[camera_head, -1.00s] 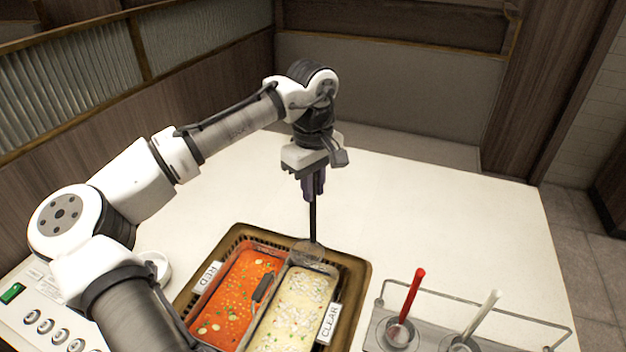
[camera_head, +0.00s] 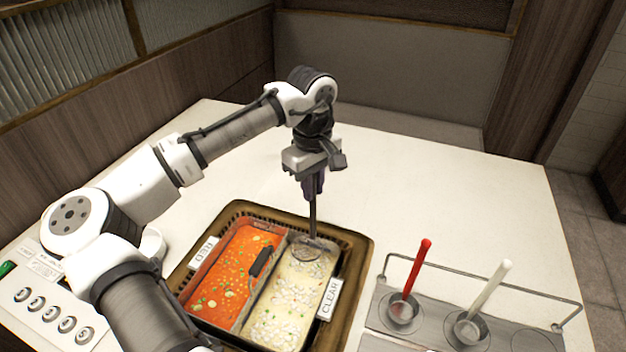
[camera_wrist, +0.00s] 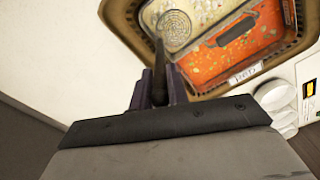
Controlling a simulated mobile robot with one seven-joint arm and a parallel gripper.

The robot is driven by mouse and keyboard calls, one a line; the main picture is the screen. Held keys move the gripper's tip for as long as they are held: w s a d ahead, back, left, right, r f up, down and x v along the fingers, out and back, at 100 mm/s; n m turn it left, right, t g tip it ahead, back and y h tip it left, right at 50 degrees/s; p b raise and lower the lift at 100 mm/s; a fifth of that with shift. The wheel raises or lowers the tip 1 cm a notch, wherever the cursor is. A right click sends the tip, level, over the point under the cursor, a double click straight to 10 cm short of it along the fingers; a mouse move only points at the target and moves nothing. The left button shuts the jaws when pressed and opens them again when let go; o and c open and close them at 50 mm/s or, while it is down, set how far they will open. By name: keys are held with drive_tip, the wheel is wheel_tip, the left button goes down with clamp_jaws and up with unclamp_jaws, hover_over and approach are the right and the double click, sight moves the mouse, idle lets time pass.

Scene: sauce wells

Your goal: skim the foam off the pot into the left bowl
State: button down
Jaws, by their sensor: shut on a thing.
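My gripper (camera_head: 313,190) is shut on the dark handle of a skimmer, which hangs down nearly upright. The skimmer's round mesh head (camera_head: 306,251) is at the far end of the CLEAR compartment; it also shows in the wrist view (camera_wrist: 174,28). I cannot tell how deep it sits in the broth. The pot (camera_head: 364,258) is split into a red side (camera_head: 235,272) and a pale clear side (camera_head: 285,305). Whitish foam-like patches lie on the pale side. A white bowl (camera_head: 153,243) at the left is partly hidden by my arm; white round dishes (camera_wrist: 275,96) show in the wrist view.
A metal rack (camera_head: 430,325) at the right holds a red-handled ladle (camera_head: 416,268) and a white-handled one (camera_head: 491,287). A control panel (camera_head: 55,310) is at the lower left. The table behind the pot is clear.

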drive_tip(key=shift+f+b, duration=1.15)
drive_tip(key=shift+f, duration=1.75)
drive_tip(key=shift+s, duration=0.15)
drive_tip(key=shift+s+a+p, duration=0.7)
drive_tip(key=shift+s+a, duration=0.9)
drive_tip(key=shift+s, duration=2.3)
drive_tip(key=shift+s+a+p, duration=0.65)
drive_tip(key=shift+s+a, duration=0.95)
drive_tip(key=shift+s, duration=2.25)
wheel_tip(320, 180, up, 7)
drive_tip(key=p, duration=0.7)
drive_tip(key=shift+r, duration=0.15)
drive_tip(key=shift+r+p, duration=0.1)
drive_tip(key=shift+p, duration=0.2)
